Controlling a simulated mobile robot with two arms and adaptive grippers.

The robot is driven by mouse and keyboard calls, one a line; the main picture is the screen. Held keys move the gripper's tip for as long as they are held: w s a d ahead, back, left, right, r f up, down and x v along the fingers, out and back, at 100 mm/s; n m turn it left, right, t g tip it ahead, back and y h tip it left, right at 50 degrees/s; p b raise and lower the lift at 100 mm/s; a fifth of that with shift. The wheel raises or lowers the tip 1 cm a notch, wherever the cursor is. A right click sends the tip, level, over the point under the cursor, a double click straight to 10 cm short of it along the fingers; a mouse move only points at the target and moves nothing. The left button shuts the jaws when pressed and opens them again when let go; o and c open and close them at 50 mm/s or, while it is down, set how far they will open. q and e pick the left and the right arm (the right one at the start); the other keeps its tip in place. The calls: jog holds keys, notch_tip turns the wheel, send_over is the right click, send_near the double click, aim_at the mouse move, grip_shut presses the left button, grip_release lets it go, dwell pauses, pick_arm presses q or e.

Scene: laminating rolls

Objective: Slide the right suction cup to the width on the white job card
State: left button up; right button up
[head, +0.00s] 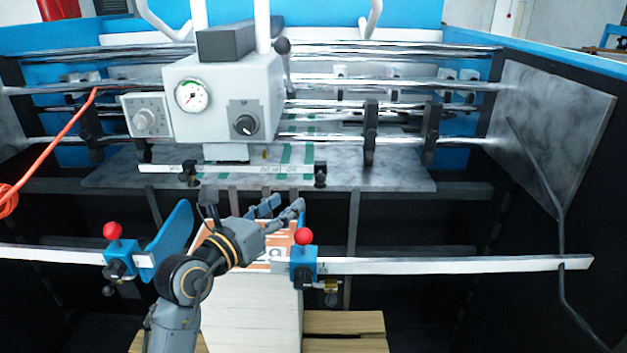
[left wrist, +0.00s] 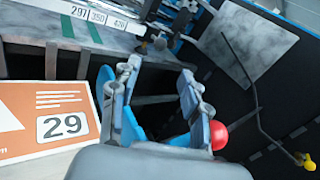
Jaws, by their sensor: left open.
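A white scale bar (head: 230,169) lies below the grey machine head, and its marks 297, 350 and 420 are legible in the left wrist view (left wrist: 98,18). A dark right suction cup (head: 320,175) hangs at the bar's right end; a darker left cup (head: 188,178) hangs near its left end. My left gripper (head: 279,208) is open and empty, in front of and below the bar, left of the right cup. Its two fingers also show apart in the left wrist view (left wrist: 155,88). I cannot make out a separate white job card. My right gripper is out of view.
Below stands a pale paper stack (head: 250,310), its orange top sheet marked 29 (left wrist: 62,126). A white front rail (head: 450,265) carries blue stops (head: 303,263) with red knobs, close to my left gripper. Chrome rollers (head: 400,85) lie behind.

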aim_at(317, 181)
pick_arm(q)
jog(key=p+x, duration=0.2)
jog(key=x, duration=0.7)
jog(key=shift+w+d, duration=0.1)
jog(key=shift+x, duration=0.85)
grip_shut()
